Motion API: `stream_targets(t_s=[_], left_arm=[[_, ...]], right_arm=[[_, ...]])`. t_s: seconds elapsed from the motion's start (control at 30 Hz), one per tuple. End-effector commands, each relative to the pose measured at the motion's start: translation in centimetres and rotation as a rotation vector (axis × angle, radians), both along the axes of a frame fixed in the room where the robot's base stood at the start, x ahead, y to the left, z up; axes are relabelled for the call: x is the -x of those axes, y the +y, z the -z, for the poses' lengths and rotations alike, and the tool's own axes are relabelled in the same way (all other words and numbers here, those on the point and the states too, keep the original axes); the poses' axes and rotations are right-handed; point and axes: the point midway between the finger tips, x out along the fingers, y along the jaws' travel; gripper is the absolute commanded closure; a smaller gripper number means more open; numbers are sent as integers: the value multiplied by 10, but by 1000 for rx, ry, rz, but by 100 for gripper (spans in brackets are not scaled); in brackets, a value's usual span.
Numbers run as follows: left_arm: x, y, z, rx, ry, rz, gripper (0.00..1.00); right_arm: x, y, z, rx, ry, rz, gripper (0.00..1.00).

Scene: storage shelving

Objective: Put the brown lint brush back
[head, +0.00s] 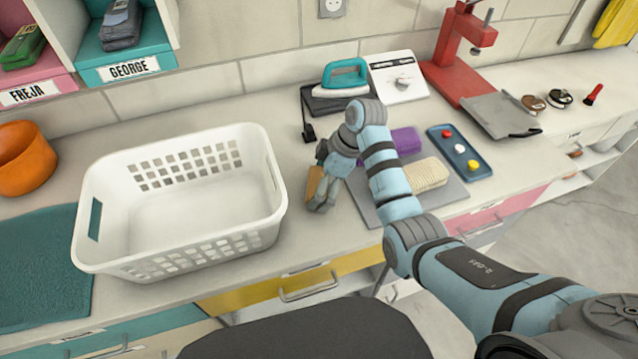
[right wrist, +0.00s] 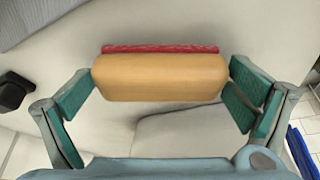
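The brown lint brush shows in the right wrist view as a tan-brown block (right wrist: 160,80) with a red strip along its far edge. In the head view a small part of the brown lint brush (head: 314,183) shows beside my right gripper (head: 322,196), on the counter right of the white basket. In the right wrist view my right gripper (right wrist: 160,95) is spread wide, with one finger near each end of the brush. I cannot tell whether the finger pads touch it. My left gripper is not in view.
A white basket (head: 118,262) stands to the left. A grey mat (head: 368,207) bears a purple block (head: 404,140) and a beige textured block (head: 428,174). A blue tray (head: 474,168), an iron (head: 344,78) and a red stand (head: 452,60) are behind or to the right.

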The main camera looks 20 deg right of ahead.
Motion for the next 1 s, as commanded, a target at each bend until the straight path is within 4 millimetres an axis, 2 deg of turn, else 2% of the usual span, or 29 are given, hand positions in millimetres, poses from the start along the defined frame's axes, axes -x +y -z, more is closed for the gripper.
stream_targets(t_s=[0.27,0.37,0.47,0.57,0.7,0.73,0.83,1.0], left_arm=[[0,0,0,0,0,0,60],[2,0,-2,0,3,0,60],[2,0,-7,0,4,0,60],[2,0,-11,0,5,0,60],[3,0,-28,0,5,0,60],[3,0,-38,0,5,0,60],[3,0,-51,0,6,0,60],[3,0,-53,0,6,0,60]], right_arm=[[0,0,-1,0,0,0,0],[0,-3,-9,0,-2,2,0],[2,-10,-28,1,-3,2,0],[5,-21,-56,2,-5,2,0],[11,-35,-95,2,-2,1,0],[12,-37,-102,1,1,1,0],[14,-42,-114,0,1,1,0],[14,-44,-115,0,0,1,0]])
